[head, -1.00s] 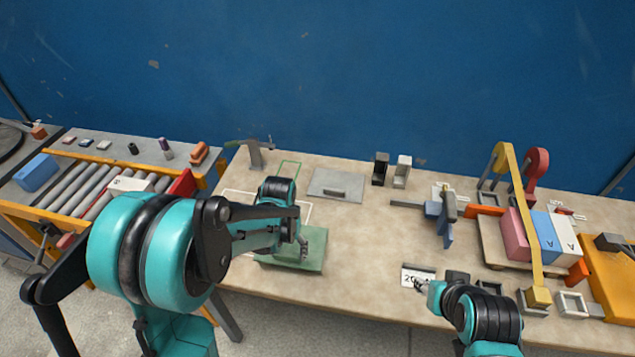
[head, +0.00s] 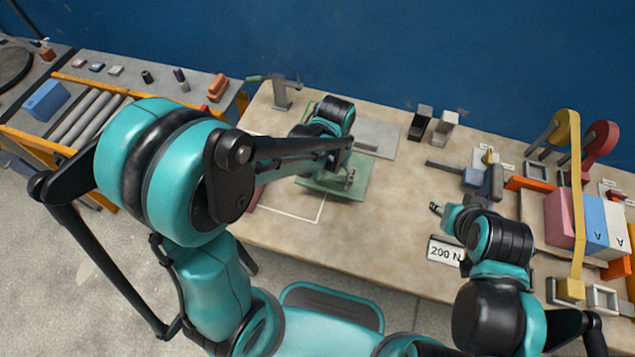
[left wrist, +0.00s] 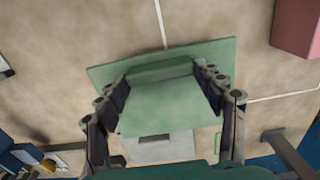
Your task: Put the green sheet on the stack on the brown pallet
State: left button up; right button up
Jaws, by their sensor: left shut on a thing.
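The green sheet (head: 335,185) is a flat green plate with a raised green bar, seen close in the left wrist view (left wrist: 170,105). My left gripper (head: 350,178) is shut on it, its fingers on both sides in the left wrist view (left wrist: 165,90). The sheet appears to be held above the table and partly covers a grey plate. A tan, pallet-like board (head: 522,225) at the right carries a pink block (head: 562,218), a blue block (head: 592,222) and a white block. I cannot tell a brown pallet elsewhere. My right gripper (head: 437,208) is small here; its opening is unclear.
The grey plate (head: 378,140) lies behind the sheet. A white outline (head: 290,212) marks the table in front. A yellow arched bar (head: 575,200) stands before the blocks. A "200 N" card (head: 445,251) lies near my right arm. The table's front middle is clear.

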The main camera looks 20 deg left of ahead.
aim_at(317, 183)
pick_arm(q)
jog(key=a+f, duration=0.1)
jog(key=w+a+f, duration=0.1)
jog(key=a, duration=0.1)
jog(key=shift+a+b, duration=0.1)
jog(key=shift+b, duration=0.25)
jog(key=shift+a+f, duration=0.35)
jog(key=shift+a, duration=0.05)
notch_tip(317, 183, down, 4)
jog(key=shift+b, duration=1.05)
jog(key=shift+r, duration=0.1)
jog(key=shift+f, duration=0.2)
jog(key=o, duration=1.4)
jog(key=shift+r, duration=0.1)
jog(key=shift+o, duration=0.2)
